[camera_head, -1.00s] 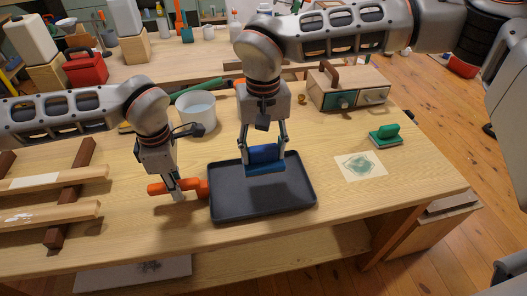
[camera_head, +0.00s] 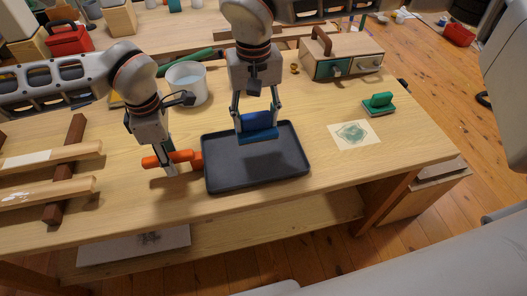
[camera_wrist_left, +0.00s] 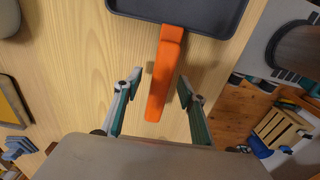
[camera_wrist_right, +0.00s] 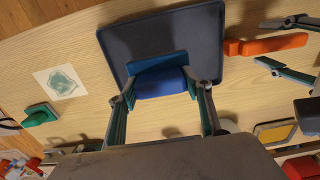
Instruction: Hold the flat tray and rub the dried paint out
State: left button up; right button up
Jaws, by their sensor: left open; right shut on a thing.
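The flat dark grey tray (camera_head: 215,176) lies on the wooden workbench, its orange handle (camera_wrist_left: 163,75) pointing left in the head view. My left gripper (camera_head: 169,172) is at that handle; in the left wrist view its open fingers (camera_wrist_left: 157,92) stand on either side of the handle, apart from it. My right gripper (camera_head: 256,116) is over the tray, shut on a blue block (camera_head: 258,124), with its fingers at the block's two ends in the right wrist view (camera_wrist_right: 161,84). The block's flat lower part is at the tray's floor; contact cannot be told. No dried paint shows clearly in the tray.
A white bucket (camera_head: 187,84) stands behind the left gripper. A wooden drawer box (camera_head: 343,57) is at the back right. A green-handled block (camera_head: 378,103) and a stained paper (camera_head: 354,134) lie right of the tray. Wooden bars (camera_head: 62,170) lie at left.

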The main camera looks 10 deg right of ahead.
pick_arm(q)
jog(key=shift+r+p, duration=2.15)
jog(key=shift+r, duration=1.55)
pick_arm(e)
jog(key=shift+r, duration=3.15)
